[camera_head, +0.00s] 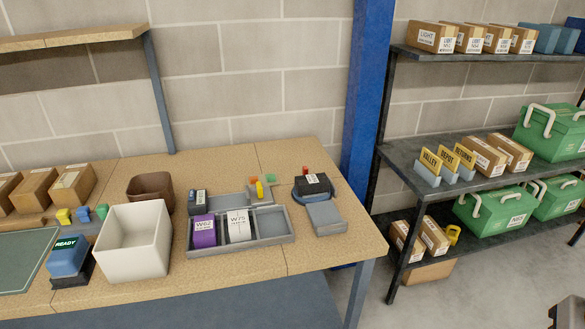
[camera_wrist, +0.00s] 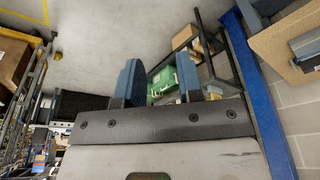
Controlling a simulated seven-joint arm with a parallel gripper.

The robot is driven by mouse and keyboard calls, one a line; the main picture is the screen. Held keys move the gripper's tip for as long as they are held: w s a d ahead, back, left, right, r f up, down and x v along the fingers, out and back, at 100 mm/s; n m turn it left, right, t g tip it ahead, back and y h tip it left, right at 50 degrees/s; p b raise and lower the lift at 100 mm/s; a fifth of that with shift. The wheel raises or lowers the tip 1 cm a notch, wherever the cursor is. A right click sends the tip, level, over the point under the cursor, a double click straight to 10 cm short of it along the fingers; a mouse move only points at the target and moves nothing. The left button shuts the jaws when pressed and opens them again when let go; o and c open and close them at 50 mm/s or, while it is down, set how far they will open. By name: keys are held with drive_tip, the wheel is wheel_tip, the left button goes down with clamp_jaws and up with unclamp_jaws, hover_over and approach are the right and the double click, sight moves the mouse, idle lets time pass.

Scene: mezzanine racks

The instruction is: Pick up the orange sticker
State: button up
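A small orange piece (camera_head: 252,180), which may be the orange sticker, shows at the back of a grey tray on the wooden table in the head view. A yellow piece (camera_head: 259,189) stands just in front of it and a green piece (camera_head: 270,178) is to its right. They are too small to make out in detail.
A grey compartment tray (camera_head: 270,240) holds purple and white boxes. A white bin (camera_head: 135,240) and brown bin (camera_head: 150,186) stand left of it. A dark device (camera_head: 312,185) sits to the right. A blue post (camera_head: 366,100) and loaded shelves (camera_head: 450,150) are beyond the table.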

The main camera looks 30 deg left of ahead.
drive_tip(key=w+a+r+m, duration=0.1)
drive_tip(key=w+a+r, duration=0.3)
drive_tip(key=w, duration=0.5)
drive_tip(key=w+a+r+m, duration=0.1)
drive_tip(key=w+a+r, duration=0.1)
drive_tip(key=w+a, duration=0.6)
drive_tip(key=w+a+f+m+g, duration=0.1)
drive_tip(key=w+a+m+g, duration=0.15)
drive_tip(key=w+a, duration=1.45)
drive_tip(key=w+a+f+m, duration=0.1)
drive_tip(key=w+a+f, duration=0.1)
drive_tip(key=a, duration=0.6)
drive_tip(key=w+a+f+m, duration=0.1)
drive_tip(key=a+f, duration=0.2)
drive_tip(key=a, duration=0.6)
drive_tip(key=w+a+f, duration=0.2)
drive_tip(key=a, duration=0.6)
drive_tip(key=s+a+f+m, duration=0.1)
drive_tip(key=a+f, duration=0.5)
drive_tip(key=a, duration=0.7)
drive_tip(key=s+a+f+m, duration=0.1)
drive_tip(key=s+a+f, duration=0.2)
drive_tip(key=a+f, duration=0.4)
drive_tip(key=a, duration=0.6)
